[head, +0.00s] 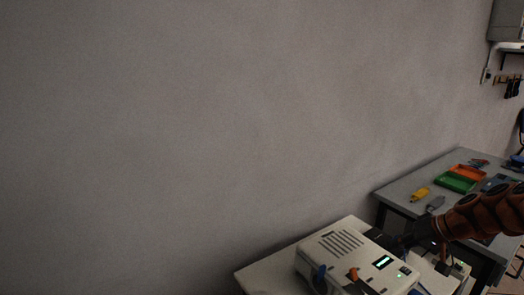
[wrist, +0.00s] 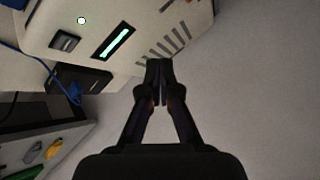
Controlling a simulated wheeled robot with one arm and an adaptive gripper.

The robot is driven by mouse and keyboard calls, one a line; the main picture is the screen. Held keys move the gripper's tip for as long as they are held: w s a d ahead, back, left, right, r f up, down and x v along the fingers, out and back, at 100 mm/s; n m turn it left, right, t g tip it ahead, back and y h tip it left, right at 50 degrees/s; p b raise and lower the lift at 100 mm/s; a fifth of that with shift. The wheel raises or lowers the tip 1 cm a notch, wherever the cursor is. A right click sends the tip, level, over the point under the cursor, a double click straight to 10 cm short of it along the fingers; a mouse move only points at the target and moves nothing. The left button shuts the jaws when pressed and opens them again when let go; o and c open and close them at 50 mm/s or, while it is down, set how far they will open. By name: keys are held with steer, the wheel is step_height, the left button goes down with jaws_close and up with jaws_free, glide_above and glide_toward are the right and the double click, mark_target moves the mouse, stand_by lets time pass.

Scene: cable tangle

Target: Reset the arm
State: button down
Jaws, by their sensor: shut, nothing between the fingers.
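My gripper (wrist: 158,68) is shut and empty in the wrist view, with its fingertips together in front of a pale device and the grey wall. In the head view my arm (head: 482,215) comes in from the right edge, and its dark end is beside and partly over the white device (head: 335,252). The fingertips are hard to make out there. The device has vent slots, a lit green display and an orange knob. It also shows in the wrist view (wrist: 90,22), with its green display and a green light.
The device stands on a pale table (head: 262,274). A blue cable (wrist: 30,55) runs by a dark box (wrist: 80,78) in the wrist view. A grey workbench (head: 398,192) behind holds a green tray (head: 455,182), an orange tray (head: 468,171) and a yellow tool (head: 419,194). The wall to the left is bare.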

steer(key=s+a+r+n+g+h, duration=0.1)
steer(key=s+a+g, duration=0.2)
steer(key=s+a, duration=0.55)
steer(key=s+a+r+n+g+h, duration=0.15)
steer(key=s+a, duration=0.45)
steer(key=a, duration=0.6)
steer(key=s+f+g+h, duration=0.1)
steer(key=s+h, duration=0.1)
steer(key=s, duration=0.8)
steer(key=s+f+m+g+h+p, duration=0.1)
steer(key=s+f+g+h, duration=0.1)
steer(key=s, duration=0.8)
steer(key=shift+d+f, duration=0.2)
steer(key=shift+f, duration=0.05)
